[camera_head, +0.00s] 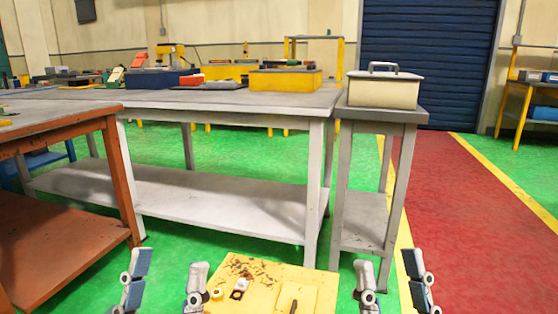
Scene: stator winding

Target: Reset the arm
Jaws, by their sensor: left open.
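My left gripper (166,272) is at the bottom left of the head view. Its two fingers stand upright and well apart, with nothing between them. My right gripper (392,272) is at the bottom right of the head view. Its two fingers also stand apart and empty. Both grippers appear in front of the tables, touching nothing that I can see. The arm links behind the fingers are below the picture's edge.
A long grey workbench (225,206) stands ahead, with a brown table (62,124) at left. A small grey stand (380,115) carries a lidded cream box (384,92). Yellow and blue boxes are on the bench. The red floor lane (470,200) at right is clear.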

